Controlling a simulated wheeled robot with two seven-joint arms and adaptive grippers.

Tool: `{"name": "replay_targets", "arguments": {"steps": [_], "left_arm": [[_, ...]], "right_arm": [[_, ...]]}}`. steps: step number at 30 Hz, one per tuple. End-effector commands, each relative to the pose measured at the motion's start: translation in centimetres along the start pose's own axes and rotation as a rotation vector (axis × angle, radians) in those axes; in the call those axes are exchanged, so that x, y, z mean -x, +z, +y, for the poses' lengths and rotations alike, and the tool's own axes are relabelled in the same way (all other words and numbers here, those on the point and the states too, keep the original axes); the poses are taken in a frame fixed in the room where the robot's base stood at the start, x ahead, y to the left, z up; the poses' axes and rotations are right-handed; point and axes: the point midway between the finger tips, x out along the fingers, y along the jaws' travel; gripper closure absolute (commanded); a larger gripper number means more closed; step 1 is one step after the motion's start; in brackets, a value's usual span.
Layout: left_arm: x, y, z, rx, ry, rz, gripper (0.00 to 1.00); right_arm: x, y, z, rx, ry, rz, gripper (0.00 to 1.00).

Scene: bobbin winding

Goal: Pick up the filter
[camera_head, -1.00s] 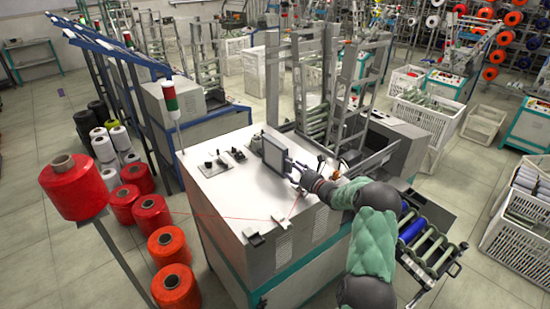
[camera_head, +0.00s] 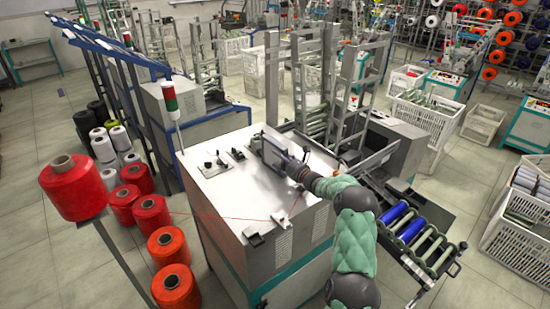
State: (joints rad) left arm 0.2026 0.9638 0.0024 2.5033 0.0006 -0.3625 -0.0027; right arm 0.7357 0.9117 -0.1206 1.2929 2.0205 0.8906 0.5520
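I cannot tell for sure which thing is the filter. A dark, upright, flat panel (camera_head: 271,152) stands on the white top of the winding machine (camera_head: 222,185). My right gripper (camera_head: 283,160), on the green-padded arm, is at the panel's right side, overlapping its edge in this view. The fingers are small and blend with the panel, so I cannot tell whether they touch it or are open. My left gripper is not in view.
Several red yarn cones (camera_head: 75,187) stand left of the machine. A red thread runs across its top. A metal frame (camera_head: 318,85) rises behind. A rack (camera_head: 415,236) with blue and green bobbins is at the right. White crates (camera_head: 518,232) stand farther right.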

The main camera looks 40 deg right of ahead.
Motion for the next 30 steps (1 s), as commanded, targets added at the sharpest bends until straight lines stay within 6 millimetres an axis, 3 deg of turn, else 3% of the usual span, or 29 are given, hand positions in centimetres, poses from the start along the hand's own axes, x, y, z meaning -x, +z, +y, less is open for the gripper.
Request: {"name": "replay_targets", "arguments": {"steps": [1,6,7,20,26,30], "left_arm": [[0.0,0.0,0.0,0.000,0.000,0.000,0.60],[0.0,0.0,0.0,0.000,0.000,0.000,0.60],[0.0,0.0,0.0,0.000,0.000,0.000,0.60],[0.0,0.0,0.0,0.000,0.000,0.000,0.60],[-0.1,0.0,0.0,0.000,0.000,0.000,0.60],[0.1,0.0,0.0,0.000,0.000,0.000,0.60]], "right_arm": [[0.0,0.0,0.0,0.000,0.000,0.000,0.48],[0.0,0.0,0.0,0.000,0.000,0.000,0.96],[0.0,0.0,0.0,0.000,0.000,0.000,0.98],[0.0,0.8,0.0,0.002,0.000,-0.002,0.98],[0.0,3.5,-0.1,0.004,-0.001,-0.004,0.98],[2.2,6.3,-1.3,0.003,-0.004,-0.003,0.98]]}}
